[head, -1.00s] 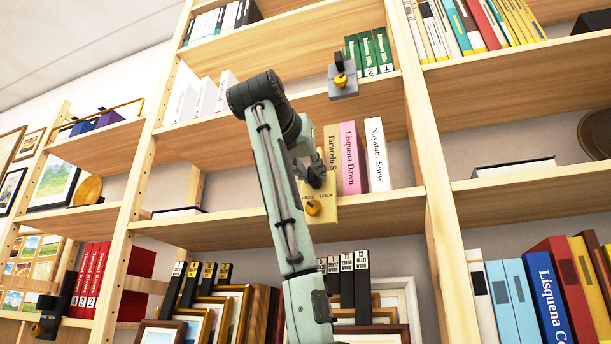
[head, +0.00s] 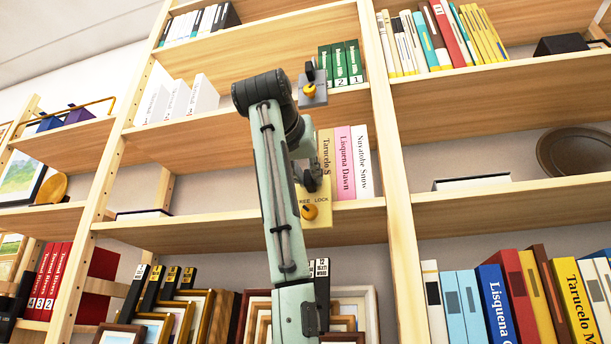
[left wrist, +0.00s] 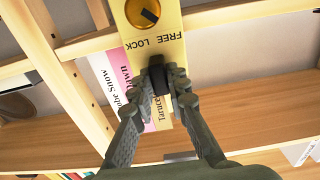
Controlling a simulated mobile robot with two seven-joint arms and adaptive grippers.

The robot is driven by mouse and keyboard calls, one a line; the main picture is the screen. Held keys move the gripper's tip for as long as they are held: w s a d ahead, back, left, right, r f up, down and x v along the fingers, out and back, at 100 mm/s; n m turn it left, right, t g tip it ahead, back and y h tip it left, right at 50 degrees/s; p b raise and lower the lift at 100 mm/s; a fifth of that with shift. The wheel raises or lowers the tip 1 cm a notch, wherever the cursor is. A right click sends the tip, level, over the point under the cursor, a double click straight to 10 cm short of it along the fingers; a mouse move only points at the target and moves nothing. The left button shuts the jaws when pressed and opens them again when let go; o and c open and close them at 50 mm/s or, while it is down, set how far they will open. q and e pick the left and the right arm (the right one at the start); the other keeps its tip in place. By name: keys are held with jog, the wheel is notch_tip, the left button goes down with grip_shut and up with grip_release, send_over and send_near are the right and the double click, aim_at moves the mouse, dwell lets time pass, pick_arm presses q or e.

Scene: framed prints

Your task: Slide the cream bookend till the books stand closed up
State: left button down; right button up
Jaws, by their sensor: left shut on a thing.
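The cream bookend (head: 318,214) stands on the middle shelf, with a FREE/LOCK label and a yellow knob. My left gripper (head: 312,180) is shut on the bookend's black grip (left wrist: 160,78). Right of it in the head view stand a tan book (head: 326,150), the pink Lisquena Dawn (head: 344,165) and the white Nuvatobe Snow (head: 361,165), close side by side and near upright. The bookend and gripper partly hide the tan book. My right gripper is out of view.
A grey bookend (head: 312,98) with a yellow knob stands beside green books (head: 340,66) on the shelf above. An upright post (head: 393,150) is right of the white book. Framed prints (head: 195,310) stand below. The shelf left of my arm is mostly clear.

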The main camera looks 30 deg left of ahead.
pick_arm(q)
jog(key=c, duration=1.5)
grip_release()
jog(key=shift+d, duration=0.25)
jog(key=shift+a, duration=0.1)
jog(key=v, duration=1.2)
